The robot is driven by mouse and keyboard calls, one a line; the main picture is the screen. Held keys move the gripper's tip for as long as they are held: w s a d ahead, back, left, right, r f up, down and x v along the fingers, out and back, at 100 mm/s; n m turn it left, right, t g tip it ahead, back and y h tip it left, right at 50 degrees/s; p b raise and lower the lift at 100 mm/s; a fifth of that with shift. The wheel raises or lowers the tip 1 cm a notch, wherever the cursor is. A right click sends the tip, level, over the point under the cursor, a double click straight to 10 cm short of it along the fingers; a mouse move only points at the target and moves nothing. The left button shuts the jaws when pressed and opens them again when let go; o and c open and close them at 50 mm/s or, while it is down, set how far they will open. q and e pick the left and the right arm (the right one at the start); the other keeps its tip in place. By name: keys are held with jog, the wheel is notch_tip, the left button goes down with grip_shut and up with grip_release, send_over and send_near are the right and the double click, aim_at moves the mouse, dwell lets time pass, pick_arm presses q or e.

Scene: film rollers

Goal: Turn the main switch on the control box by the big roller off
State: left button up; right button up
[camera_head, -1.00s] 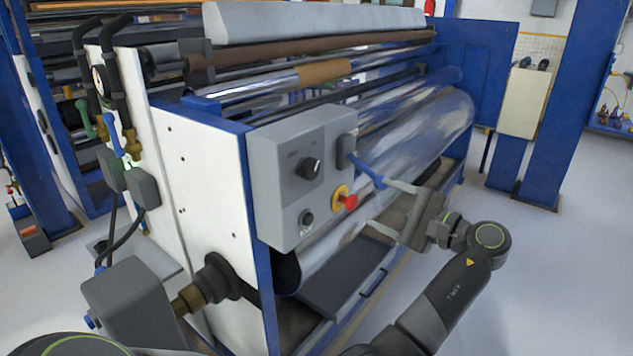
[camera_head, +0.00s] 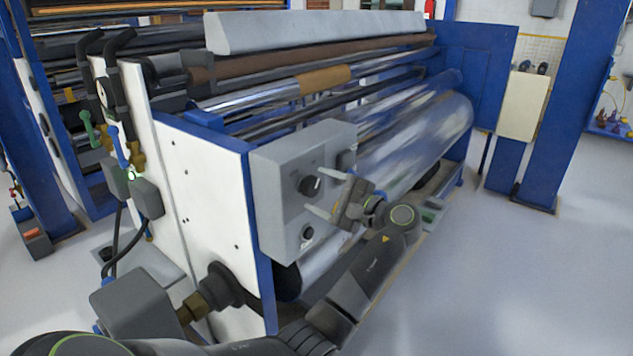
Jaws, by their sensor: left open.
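The grey control box (camera_head: 275,190) is fixed to the end of the machine beside the big shiny roller (camera_head: 415,145). The main switch, a black rotary knob with a light mark (camera_head: 309,185), is on its front face. My left gripper (camera_head: 316,190) is open, with its two pale fingers pointing left at the box, one near the knob's upper right and one below it. I cannot tell whether they touch. A smaller round black control (camera_head: 307,232) sits lower on the box. The red emergency button is hidden behind my gripper. My right gripper is not in view.
A white side panel with blue edges (camera_head: 205,205) stands left of the box. A grey motor-like block (camera_head: 140,310) projects at lower left. Blue posts (camera_head: 575,100) stand at right. The floor (camera_head: 510,270) at right is clear.

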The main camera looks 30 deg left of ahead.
pick_arm(q)
jog(key=shift+a, duration=0.95)
jog(key=shift+w, duration=0.1)
jog(key=c, duration=1)
